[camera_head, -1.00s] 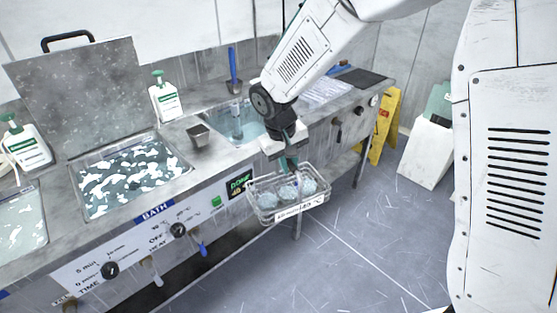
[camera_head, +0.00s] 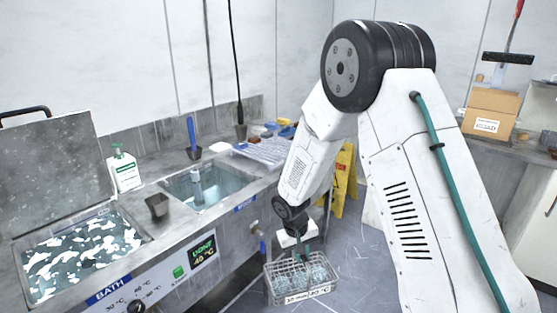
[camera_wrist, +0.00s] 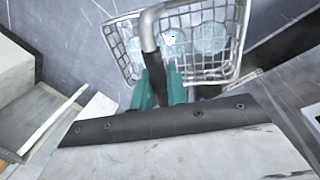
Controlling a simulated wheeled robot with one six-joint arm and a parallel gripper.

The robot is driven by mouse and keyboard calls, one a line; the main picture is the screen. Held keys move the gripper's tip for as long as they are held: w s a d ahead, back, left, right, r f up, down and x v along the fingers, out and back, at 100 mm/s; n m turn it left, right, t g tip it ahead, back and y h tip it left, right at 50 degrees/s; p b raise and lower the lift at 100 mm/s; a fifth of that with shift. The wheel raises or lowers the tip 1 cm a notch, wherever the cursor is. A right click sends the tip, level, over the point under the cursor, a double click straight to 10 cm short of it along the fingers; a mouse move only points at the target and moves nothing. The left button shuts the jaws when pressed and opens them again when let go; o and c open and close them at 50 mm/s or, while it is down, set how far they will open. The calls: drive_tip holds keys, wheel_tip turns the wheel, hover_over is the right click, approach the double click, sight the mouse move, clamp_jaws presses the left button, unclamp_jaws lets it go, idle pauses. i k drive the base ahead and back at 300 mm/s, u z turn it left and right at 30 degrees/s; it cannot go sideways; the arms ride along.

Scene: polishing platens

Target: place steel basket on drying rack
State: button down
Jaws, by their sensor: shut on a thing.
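The steel basket (camera_head: 308,295) is a wire basket with a white label on its front, and it holds several pale, glassy round items. It hangs in the air in front of the counter, over the floor. My gripper (camera_head: 300,250) is above it, shut on its handle. In the wrist view, the teal fingers of my gripper (camera_wrist: 158,84) close on the curved metal handle of the basket (camera_wrist: 122,50). A pale ribbed rack (camera_head: 264,151), seemingly the drying rack, lies on the counter beyond the sink, partly hidden by my arm.
The sink (camera_head: 215,190) with water and the bath (camera_head: 80,255) with its raised lid (camera_head: 45,165) are on the left. A yellow floor sign (camera_head: 343,178) stands behind my arm.

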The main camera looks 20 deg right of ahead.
sight(277, 150)
drive_tip(key=u, duration=0.05)
drive_tip(key=k, duration=1.15)
drive_tip(key=z, duration=0.3)
drive_tip(key=i, duration=0.25)
drive_tip(key=z, duration=0.85)
drive_tip(key=i, duration=1.35)
drive_tip(key=u, duration=0.6)
drive_tip(key=i, duration=0.65)
drive_tip(key=u, duration=0.55)
